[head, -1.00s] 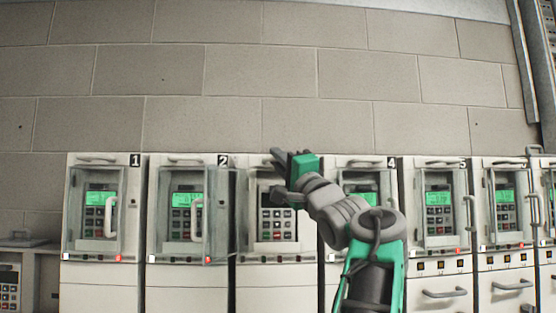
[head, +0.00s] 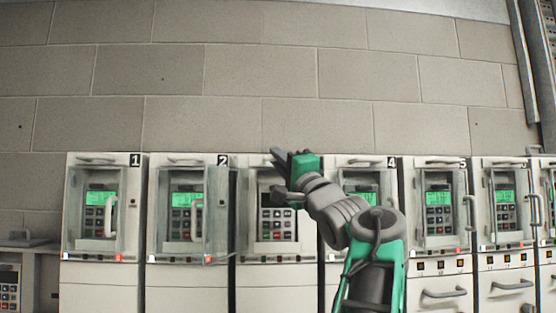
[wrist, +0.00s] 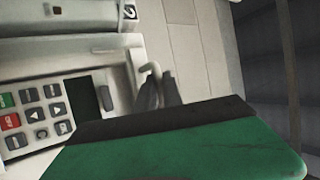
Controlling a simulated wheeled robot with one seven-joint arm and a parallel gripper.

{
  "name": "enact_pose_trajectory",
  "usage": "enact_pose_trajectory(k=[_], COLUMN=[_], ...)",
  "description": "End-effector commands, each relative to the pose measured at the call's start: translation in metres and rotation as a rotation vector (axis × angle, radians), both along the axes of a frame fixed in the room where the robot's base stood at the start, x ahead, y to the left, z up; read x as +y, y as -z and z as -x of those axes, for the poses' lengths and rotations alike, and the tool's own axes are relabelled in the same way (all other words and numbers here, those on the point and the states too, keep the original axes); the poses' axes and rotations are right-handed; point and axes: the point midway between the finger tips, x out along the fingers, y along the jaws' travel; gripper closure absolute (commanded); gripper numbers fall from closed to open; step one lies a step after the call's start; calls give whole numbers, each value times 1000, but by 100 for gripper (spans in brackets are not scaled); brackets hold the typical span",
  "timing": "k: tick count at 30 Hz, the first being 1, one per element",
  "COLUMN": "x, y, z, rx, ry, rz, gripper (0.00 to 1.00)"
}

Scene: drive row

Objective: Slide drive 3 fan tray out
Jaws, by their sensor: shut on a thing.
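Drive 3 (head: 275,273) stands third from the left in the row of pale cabinets. Its keypad (head: 277,226) shows below my gripper, and my gripper and wrist cover part of its upper front. In the wrist view the keypad (wrist: 40,115) is at the left, beside a dark display (wrist: 82,95). My gripper (head: 275,172) is at the top of drive 3, its fingers pointing left. In the wrist view the dark fingers (wrist: 161,90) are shut on a pale handle (wrist: 152,69) at the fan tray end of the cabinet. The tray's body is mostly hidden.
Drive 2 (head: 190,273) stands close on the left, with a clear cover and a side handle. Drive 4 (head: 385,165) is on the right, partly behind my arm. Their top handles are near. A block wall (head: 230,70) rises behind. Space above the cabinets is free.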

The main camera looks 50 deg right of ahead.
Motion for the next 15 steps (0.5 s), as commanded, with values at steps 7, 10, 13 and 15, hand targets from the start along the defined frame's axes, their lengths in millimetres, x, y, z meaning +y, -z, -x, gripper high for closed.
enact_pose_trajectory(k=[7, 10, 13, 15], x=[30, 40, 43, 43], y=[3, 2, 1, 1], z=[28, 36, 38, 38], rx=[0, 0, 1, 1], ry=[4, 3, 0, -1], rz=[2, 1, 0, -1], gripper=[100, 100, 100, 100])
